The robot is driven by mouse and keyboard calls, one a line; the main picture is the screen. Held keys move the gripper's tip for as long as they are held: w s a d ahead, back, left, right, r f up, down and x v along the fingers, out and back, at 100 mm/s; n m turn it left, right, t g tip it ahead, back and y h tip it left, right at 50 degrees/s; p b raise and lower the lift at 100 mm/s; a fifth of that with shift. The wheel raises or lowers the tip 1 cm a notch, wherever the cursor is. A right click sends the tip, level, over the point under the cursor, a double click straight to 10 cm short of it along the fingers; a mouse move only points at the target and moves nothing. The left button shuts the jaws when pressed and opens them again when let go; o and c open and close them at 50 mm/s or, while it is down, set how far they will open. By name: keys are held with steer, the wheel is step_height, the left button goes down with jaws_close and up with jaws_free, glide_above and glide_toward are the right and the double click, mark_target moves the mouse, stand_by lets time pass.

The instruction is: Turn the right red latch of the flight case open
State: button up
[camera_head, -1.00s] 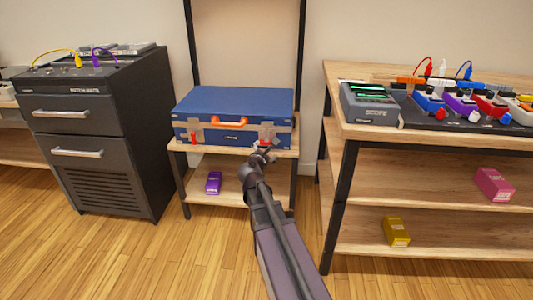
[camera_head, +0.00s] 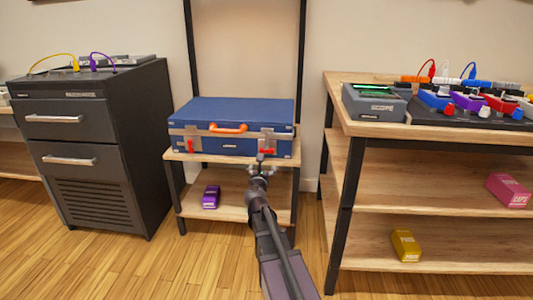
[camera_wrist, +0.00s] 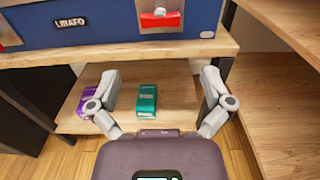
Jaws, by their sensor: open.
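The blue flight case (camera_head: 240,113) stands closed on a small wooden stand, with an orange handle on its front. Its right red latch (camera_head: 267,151) is at the right of the front. In the wrist view this latch (camera_wrist: 161,20) lies as a horizontal red bar on a silver plate, with a pale knob above its middle. The left red latch (camera_head: 190,148) is left of the handle. My gripper (camera_head: 262,169) is open and empty, in front of and below the right latch. In the wrist view its fingers (camera_wrist: 162,80) are spread wide, apart from the latch.
The stand's top edge (camera_wrist: 110,55) runs just below the case. Its lower shelf holds a purple box (camera_head: 211,197) and a teal box (camera_wrist: 147,100). A black cabinet (camera_head: 100,150) stands left, and a wooden shelf unit with pedals (camera_head: 440,98) right.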

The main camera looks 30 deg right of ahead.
mark_target(266, 151)
steer(key=shift+w+d, duration=0.1)
steer(key=shift+w, duration=0.05)
steer(key=x, duration=1.3)
steer(key=shift+w+d, duration=0.15)
steer(key=shift+w, duration=0.05)
steer(key=c, duration=0.9)
